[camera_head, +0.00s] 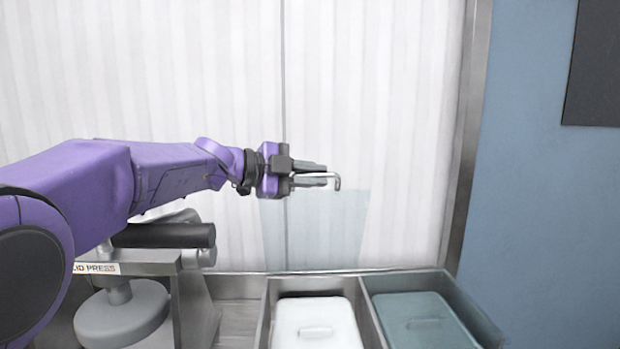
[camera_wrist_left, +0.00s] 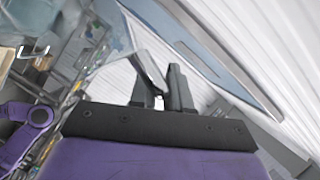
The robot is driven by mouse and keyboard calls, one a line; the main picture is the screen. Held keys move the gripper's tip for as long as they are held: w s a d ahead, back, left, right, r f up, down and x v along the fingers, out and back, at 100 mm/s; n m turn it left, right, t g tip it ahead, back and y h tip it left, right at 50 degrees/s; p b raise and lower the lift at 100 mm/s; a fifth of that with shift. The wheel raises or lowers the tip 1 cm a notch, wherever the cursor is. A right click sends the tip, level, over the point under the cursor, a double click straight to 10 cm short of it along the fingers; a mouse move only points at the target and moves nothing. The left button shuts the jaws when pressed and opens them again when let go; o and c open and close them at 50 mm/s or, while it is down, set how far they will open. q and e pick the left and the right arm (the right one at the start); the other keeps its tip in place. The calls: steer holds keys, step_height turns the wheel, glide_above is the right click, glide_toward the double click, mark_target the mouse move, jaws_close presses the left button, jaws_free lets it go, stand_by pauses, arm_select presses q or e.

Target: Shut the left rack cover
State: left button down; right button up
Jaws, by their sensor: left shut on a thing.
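The rack cover (camera_head: 340,235) is a clear, bluish panel standing raised behind the two bins in the head view. A thin bent metal handle (camera_head: 337,181) shows at its upper edge. My left gripper (camera_head: 312,178) reaches in from the left at that edge and is shut on the handle. In the left wrist view, the fingers of my left gripper (camera_wrist_left: 160,88) are close together, and their tips partly hide what they hold. My right gripper is not in view.
A bin with a white lid (camera_head: 317,322) and a bin with a green lid (camera_head: 422,320) stand at the bottom. A press (camera_head: 130,300) stands at the lower left, under my arm. A pale curtain-like wall (camera_head: 390,90) is behind.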

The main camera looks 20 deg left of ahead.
arm_select(q)
steer(key=c, duration=1.4)
jaws_free()
steer(key=shift+d, duration=0.1)
steer(key=shift+c, duration=0.2)
steer(key=shift+w, duration=0.1)
